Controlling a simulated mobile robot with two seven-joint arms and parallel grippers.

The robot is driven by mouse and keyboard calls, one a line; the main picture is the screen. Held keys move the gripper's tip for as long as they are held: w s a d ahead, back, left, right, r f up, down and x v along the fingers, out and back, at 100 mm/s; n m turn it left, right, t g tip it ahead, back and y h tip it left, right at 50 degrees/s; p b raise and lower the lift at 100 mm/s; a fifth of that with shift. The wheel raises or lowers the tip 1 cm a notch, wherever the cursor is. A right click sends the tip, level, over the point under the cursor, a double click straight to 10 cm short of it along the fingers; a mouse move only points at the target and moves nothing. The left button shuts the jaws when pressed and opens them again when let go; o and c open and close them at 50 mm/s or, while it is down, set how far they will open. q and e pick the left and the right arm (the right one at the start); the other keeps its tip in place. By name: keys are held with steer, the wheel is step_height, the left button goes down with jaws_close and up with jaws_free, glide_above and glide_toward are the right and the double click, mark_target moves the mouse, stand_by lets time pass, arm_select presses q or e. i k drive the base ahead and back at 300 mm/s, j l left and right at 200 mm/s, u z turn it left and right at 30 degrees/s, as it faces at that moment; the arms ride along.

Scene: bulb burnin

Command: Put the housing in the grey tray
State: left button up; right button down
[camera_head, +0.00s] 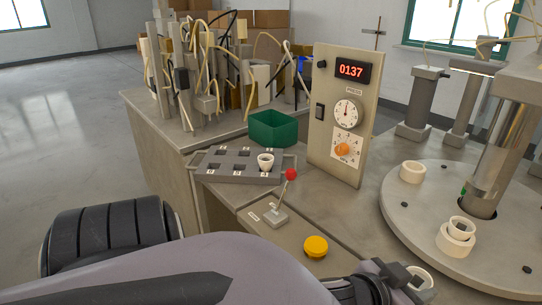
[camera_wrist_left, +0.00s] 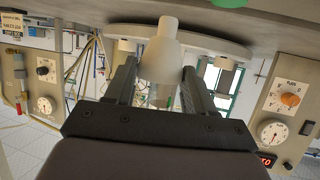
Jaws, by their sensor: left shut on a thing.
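My left gripper (camera_head: 402,281) is at the bottom right of the head view, near the front edge of the round plate. It is shut on a white housing (camera_head: 424,276), partly hidden behind the jaws. In the left wrist view, the housing (camera_wrist_left: 167,42) shows as a pale tapered body between the two dark fingers of the gripper (camera_wrist_left: 158,78). The grey tray (camera_head: 205,175) is on the bench left of centre. It has several dark square pockets, and a white cup-like part (camera_head: 265,161) stands in one on its right side. My right gripper is not in view.
A round plate (camera_head: 400,205) on the right carries white ring-like parts (camera_head: 413,172) and (camera_head: 455,241). A red-knobbed lever (camera_head: 290,175) and yellow button (camera_head: 316,246) stand before the tray. A green bin (camera_head: 273,130) and control panel (camera_head: 336,120) are behind.

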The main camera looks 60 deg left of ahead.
mark_target(239, 173)
steer(key=u, duration=1)
steer(key=j, duration=0.7)
steer(key=i+j+u, duration=0.1)
steer(key=j, duration=0.6)
